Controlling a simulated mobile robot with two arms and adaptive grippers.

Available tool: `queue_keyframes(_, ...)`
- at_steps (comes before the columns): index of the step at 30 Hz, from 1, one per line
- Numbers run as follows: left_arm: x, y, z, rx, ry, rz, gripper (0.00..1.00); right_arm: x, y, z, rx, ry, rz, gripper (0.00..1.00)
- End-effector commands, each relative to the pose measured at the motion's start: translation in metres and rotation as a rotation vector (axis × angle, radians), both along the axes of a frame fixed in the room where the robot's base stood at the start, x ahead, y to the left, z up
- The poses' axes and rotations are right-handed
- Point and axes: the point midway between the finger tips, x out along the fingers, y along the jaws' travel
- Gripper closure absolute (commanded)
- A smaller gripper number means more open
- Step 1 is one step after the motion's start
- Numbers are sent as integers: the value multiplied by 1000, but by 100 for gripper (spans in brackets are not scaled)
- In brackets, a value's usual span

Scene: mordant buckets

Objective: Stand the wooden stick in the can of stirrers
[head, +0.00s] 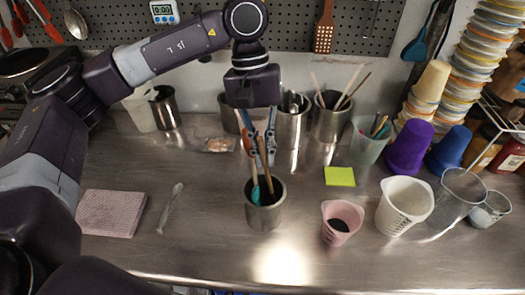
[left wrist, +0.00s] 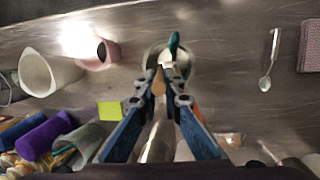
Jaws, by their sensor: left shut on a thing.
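The can of stirrers (head: 265,216) is a steel can standing on the metal counter at the middle of the head view. Its rim also shows in the left wrist view (left wrist: 152,57). A teal-ended stirrer (head: 255,195) is in the can. My left gripper (head: 262,150) is above the can, pointing down, shut on the wooden stick (head: 266,176). The stick is nearly upright, slightly tilted, with its lower end inside the can's mouth. Whether it touches the bottom is hidden. In the left wrist view, the fingertips (left wrist: 168,75) meet over the can. My right gripper is not in view.
A pink cup (head: 341,222), a white beaker (head: 404,206) and a clear cup (head: 460,193) stand to the right. Steel cans with utensils (head: 331,122) stand behind. A spoon (head: 170,208) and a pink cloth (head: 111,213) lie left. The counter in front is clear.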

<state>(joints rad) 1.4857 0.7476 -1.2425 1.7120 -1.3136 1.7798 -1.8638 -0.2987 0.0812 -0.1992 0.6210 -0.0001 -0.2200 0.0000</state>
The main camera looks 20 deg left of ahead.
Motion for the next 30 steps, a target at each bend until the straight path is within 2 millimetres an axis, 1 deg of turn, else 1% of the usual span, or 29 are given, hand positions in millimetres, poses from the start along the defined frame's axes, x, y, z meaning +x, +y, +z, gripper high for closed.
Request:
queue_keyframes(1, 0, 0, -2, 0, 0, 0, 100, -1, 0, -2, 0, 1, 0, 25)
queue_keyframes(11, 0, 0, -2, 0, 0, 0, 100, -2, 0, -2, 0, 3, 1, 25)
queue_keyframes(12, 0, 0, -2, 0, 0, 0, 89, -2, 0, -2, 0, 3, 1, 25)
queue_keyframes(16, 0, 0, -2, 0, 0, 0, 74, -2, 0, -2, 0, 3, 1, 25)
queue_keyframes(17, 0, 0, -2, 0, 0, 0, 73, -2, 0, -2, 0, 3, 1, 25)
queue_keyframes(26, 1, 0, 0, -1, 0, 0, 73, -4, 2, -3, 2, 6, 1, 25)
queue_keyframes(29, 3, 1, 8, -1, -1, 2, 73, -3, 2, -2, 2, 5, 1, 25)
queue_keyframes(30, 4, 2, 14, -2, -1, 1, 73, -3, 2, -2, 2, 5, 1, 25)
